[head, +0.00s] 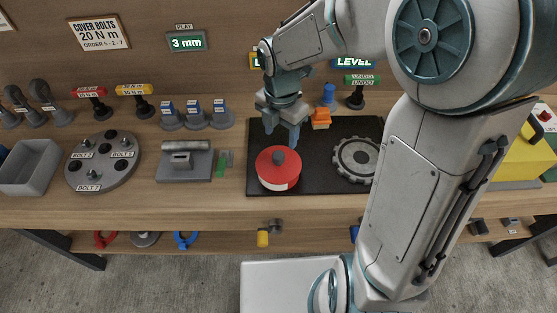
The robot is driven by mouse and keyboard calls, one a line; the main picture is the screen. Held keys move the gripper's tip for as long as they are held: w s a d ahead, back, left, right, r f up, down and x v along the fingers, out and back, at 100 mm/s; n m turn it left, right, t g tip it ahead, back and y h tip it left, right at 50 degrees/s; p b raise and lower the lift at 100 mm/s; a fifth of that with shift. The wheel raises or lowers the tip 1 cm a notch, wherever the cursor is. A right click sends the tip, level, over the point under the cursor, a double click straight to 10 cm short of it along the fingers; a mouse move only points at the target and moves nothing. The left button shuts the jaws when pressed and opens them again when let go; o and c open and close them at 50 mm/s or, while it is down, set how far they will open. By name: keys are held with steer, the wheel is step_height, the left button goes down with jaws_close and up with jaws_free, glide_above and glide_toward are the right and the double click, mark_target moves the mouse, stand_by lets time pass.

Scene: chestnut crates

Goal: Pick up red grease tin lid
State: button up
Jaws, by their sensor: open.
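A pale band of the tin's side shows below the lid's front edge. My gripper (288,139) is above and just behind the knob, pointing down, with its fingers apart. It holds nothing that I can see. Whether a fingertip touches the knob or lid cannot be told from this view.
A grey gear ring (357,160) lies right of the tin on the mat. An orange block (320,119) stands behind it. Left are green strips (223,163), a grey metal block (186,161) and a round bolt plate (101,160). The bench's front edge (200,205) is close to the mat.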

mark_target(278, 155)
step_height(278, 155, down, 3)
steer(key=shift+r, duration=0.2)
steer(key=f, duration=0.4)
steer(key=shift+s+a+f, duration=0.15)
steer(key=shift+s+a, duration=0.15)
steer(key=shift+s, duration=0.05)
steer(key=shift+f, duration=0.4)
steer(key=c, duration=1.1)
